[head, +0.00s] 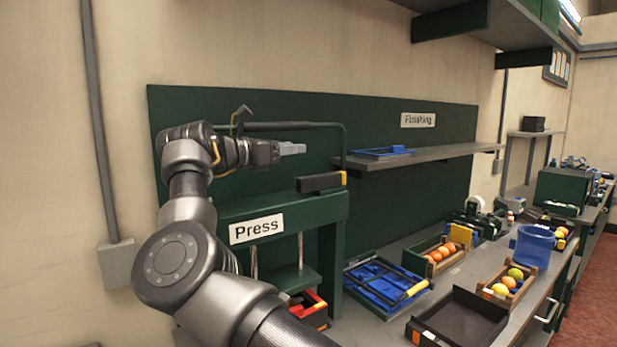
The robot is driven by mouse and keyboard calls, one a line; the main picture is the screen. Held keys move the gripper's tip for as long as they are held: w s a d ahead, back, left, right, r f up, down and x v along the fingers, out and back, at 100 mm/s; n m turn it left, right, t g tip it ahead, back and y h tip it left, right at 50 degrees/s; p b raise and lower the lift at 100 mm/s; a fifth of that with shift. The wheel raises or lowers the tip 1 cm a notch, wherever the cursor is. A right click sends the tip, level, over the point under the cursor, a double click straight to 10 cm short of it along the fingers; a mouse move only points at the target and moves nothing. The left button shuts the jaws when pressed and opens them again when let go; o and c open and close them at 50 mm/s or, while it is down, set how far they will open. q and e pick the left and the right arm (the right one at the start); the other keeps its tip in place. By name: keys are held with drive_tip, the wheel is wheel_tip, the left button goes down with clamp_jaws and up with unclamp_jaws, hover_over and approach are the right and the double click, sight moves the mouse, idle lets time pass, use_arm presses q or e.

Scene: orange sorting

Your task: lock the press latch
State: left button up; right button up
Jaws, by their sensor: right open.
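The green press (333,210) stands on the bench at left centre, with a white "Press" label (256,229) on its front. A black block with a yellow end (318,183) sits on its top right; it may be the latch, but I cannot tell its state. A dark bar (278,126) joins a bent green rod above the press. My right gripper (292,149) is above the press, left of and above the black block, apart from it in the picture. It is open, with nothing visible in it. My right arm hides the press's left side. My left gripper is out of view.
A red and black object (309,309) lies under the press. A shelf (425,157) juts out beside the press.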

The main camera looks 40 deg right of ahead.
drive_tip(key=p, duration=0.2)
approach(313, 176)
drive_tip(key=shift+w+d, duration=0.1)
drive_tip(key=shift+d, duration=1.1)
drive_tip(key=d+p, duration=0.1)
drive_tip(key=d, duration=0.1)
drive_tip(key=d+p, duration=0.1)
drive_tip(key=d, duration=0.2)
drive_tip(key=s+d+p, duration=0.1)
drive_tip(key=d, duration=0.1)
drive_tip(key=shift+d, duration=0.3)
drive_tip(key=shift+f, duration=0.1)
clamp_jaws()
